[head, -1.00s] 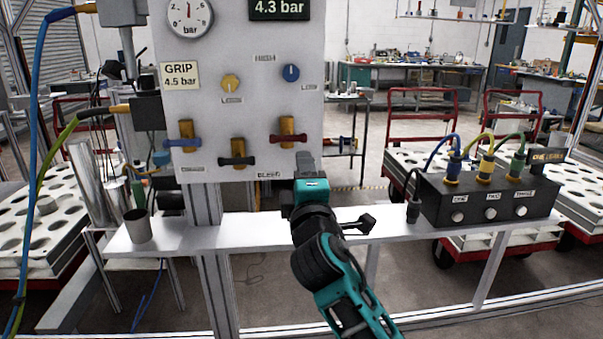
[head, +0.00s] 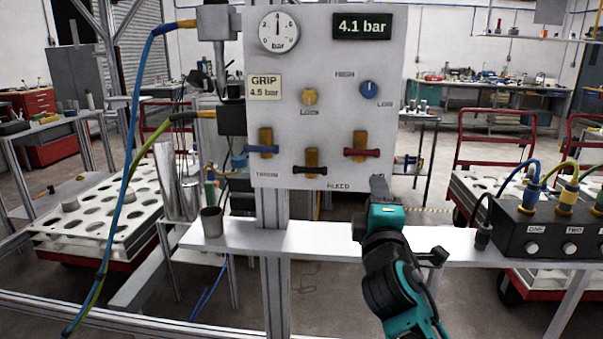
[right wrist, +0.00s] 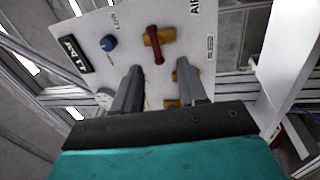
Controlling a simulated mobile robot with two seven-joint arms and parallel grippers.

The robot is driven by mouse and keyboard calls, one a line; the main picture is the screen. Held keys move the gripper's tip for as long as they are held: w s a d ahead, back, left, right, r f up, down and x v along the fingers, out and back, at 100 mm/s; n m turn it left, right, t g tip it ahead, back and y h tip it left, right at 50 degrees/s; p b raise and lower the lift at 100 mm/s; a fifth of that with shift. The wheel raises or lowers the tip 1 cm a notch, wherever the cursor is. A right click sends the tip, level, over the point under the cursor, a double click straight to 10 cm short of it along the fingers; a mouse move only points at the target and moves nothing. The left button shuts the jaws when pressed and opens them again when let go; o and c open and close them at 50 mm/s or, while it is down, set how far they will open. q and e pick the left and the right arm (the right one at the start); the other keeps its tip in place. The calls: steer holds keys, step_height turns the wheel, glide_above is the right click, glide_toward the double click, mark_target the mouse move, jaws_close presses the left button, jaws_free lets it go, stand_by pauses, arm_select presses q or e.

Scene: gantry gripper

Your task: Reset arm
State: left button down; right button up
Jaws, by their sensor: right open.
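My right gripper (head: 378,186) is open and empty in front of the lower right of the grey panel (head: 320,60), just below the red-handled valve (head: 361,152). In the right wrist view, the two fingers of my right gripper (right wrist: 158,80) stand apart and point at the panel, with the red handle (right wrist: 155,46) beyond the gap. The panel also has a blue-handled valve (head: 262,149) and a black-handled valve (head: 310,170). The display (head: 362,26) reads 4.1 bar and the sign (head: 265,87) says GRIP 4.5 bar. My left gripper is not in view.
A narrow shelf (head: 310,240) runs below the panel, holding a metal cup (head: 212,222) at left. A black box (head: 550,232) with plugged cables stands at right. Hoses (head: 127,180) hang at left. The shelf between the cup and my arm is clear.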

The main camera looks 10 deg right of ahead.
steer(key=s+a+f+m+g+y, duration=0.15)
steer(key=s+f, duration=0.25)
steer(key=f, duration=0.6)
steer(key=s+a+f+m+g+y, duration=0.1)
steer(key=s+f+m+g+y, duration=0.25)
steer(key=f, duration=0.65)
steer(key=s+f+m+g+y+p, duration=0.1)
steer(key=s+f+m, duration=0.2)
steer(key=s+f, duration=0.4)
steer(key=s+a+f+m+g, duration=0.1)
steer(key=s+f+m+g, duration=0.1)
steer(key=s+f+m, duration=0.2)
steer(key=s+f, duration=0.3)
steer(key=s, duration=0.4)
steer(key=shift+s+f+g+y+p, duration=0.25)
steer(key=shift+s+g+y+p, duration=0.05)
steer(key=shift+s+y+p, duration=0.1)
